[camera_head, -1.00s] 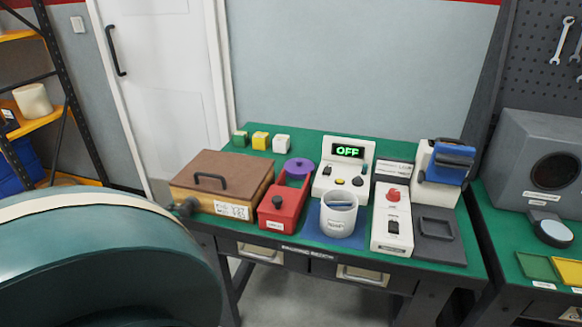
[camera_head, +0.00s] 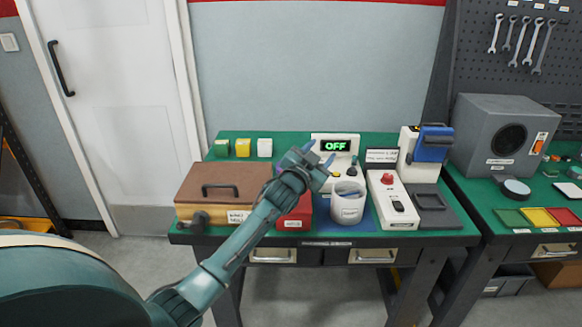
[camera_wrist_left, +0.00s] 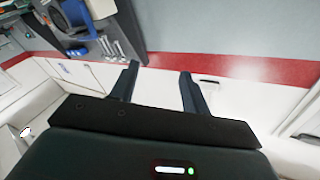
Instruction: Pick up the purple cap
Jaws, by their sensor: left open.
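The purple cap (camera_head: 278,165) is almost wholly hidden behind my left gripper in the head view; only a purple sliver shows above the red box (camera_head: 295,217). That view shows wall and a red stripe, not the cap. My right gripper is not in view.
A brown lidded box (camera_head: 222,185) stands left of the red box. A white mug (camera_head: 347,206) stands to its right, then a white switch box (camera_head: 393,200) and a blue-topped device (camera_head: 432,145).

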